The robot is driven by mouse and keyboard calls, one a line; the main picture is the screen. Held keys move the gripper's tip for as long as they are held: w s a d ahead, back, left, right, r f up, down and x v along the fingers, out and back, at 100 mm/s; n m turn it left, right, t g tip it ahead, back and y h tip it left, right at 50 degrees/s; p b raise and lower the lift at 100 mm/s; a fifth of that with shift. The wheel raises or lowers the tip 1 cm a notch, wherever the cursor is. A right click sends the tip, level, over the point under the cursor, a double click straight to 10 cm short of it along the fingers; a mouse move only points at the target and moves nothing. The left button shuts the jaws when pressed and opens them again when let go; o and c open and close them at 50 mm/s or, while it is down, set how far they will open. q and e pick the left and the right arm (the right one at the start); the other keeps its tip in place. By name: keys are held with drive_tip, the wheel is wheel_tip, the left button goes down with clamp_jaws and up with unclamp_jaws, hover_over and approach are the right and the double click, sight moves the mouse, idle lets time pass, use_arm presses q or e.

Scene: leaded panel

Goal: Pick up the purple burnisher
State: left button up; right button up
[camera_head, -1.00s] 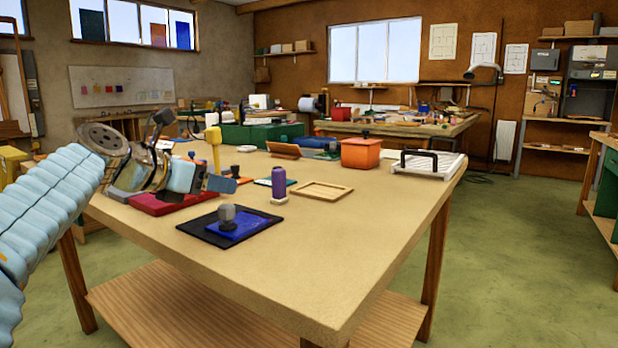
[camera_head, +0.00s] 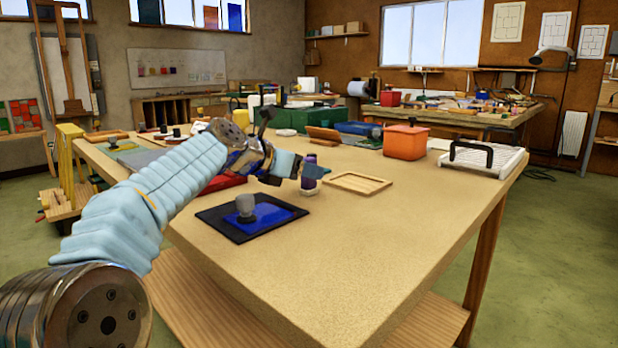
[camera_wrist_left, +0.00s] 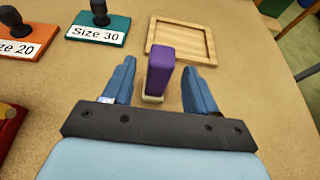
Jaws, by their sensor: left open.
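The purple burnisher (camera_wrist_left: 160,66) stands upright between the two spread blue fingers of my left gripper (camera_wrist_left: 152,90) in the left wrist view. It has a purple body on a pale base, and a gap shows to the finger on its right. In the head view my left gripper (camera_head: 302,171) is at the burnisher (camera_head: 309,187) and covers part of it. My left gripper is open. My right gripper is in neither view.
A shallow wooden tray (camera_head: 329,181) lies just beyond the burnisher. A dark mat (camera_head: 215,224) with a blue pad and grey-topped knob lies nearer. A teal "Size 30" plate (camera_wrist_left: 78,34) lies to the left in the wrist view. The table's front right is clear.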

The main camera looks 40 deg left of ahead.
sight(309, 157)
use_arm(q)
drive_tip(key=x, duration=0.4)
drive_tip(key=shift+w+a+f, duration=0.1)
drive_tip(key=shift+f, duration=0.2)
drive_tip(key=c, duration=1.1)
drive_tip(key=shift+o, duration=0.2)
drive_tip(key=shift+r, duration=0.1)
drive_tip(key=shift+r+p, duration=0.3)
wheel_tip(309, 157, up, 2)
drive_tip(key=shift+r+p, duration=0.25)
drive_tip(key=shift+p, duration=0.4)
drive_tip(key=w+r+p+v, duration=0.1)
drive_tip(key=r+v, duration=0.2)
drive_tip(key=v, duration=1.3)
drive_tip(key=shift+a+r, duration=0.25)
drive_tip(key=shift+r, duration=0.15)
